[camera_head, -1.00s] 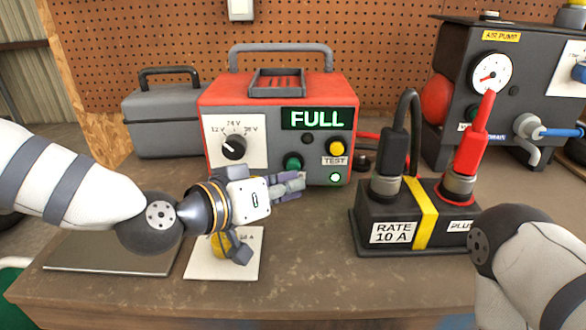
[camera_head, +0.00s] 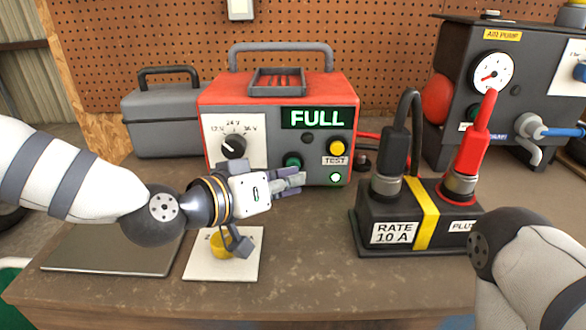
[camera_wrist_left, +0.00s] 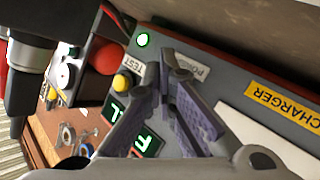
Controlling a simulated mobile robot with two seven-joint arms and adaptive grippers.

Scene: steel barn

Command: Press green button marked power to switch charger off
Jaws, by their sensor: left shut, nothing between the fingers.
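The red and grey charger (camera_head: 230,90) stands on the bench, its display (camera_head: 316,118) reading FULL. The green button (camera_head: 293,160) is on its front, left of the TEST label, just above my left fingers in the head view. A green lamp (camera_head: 335,177) is lit at the lower right of the front and also shows in the left wrist view (camera_wrist_left: 143,39). My left gripper (camera_head: 298,180) is shut and empty, close to the front. In the left wrist view the fingers (camera_wrist_left: 174,75) partly cover the POWER label (camera_wrist_left: 198,72); I cannot see the button there or tell contact.
A yellow button (camera_head: 337,147) sits above TEST. A black dial (camera_head: 234,147) is at the left. A black box (camera_head: 392,213) with red and black plugs stands to the right. A yellow knob on a pale plate (camera_head: 240,267) lies below my left gripper. An air pump (camera_head: 520,90) stands at the back right.

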